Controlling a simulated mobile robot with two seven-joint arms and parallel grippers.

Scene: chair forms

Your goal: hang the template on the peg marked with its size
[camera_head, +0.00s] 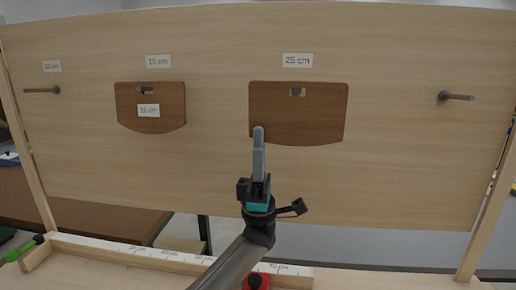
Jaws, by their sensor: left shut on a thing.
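The larger brown template (318,125) is against the upright board under the "25 cm" label (297,60). A grey peg end (297,92) shows at its square hole; I cannot tell how far the peg passes through. My left gripper (258,132) is shut on this template at its lower left edge, with the fingers pointing up. A smaller brown template (165,118) with a "15 cm" tag hangs on the peg (145,90) under the "15 cm" label (158,61). My right gripper is not in view.
A bare peg (42,91) sticks out at the left under a small label (52,66). Another bare peg (457,97) is at the right. A marked ruler strip (130,249) lies on the bench below, with a red object (257,281) near it and a green-handled tool (24,248) at left.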

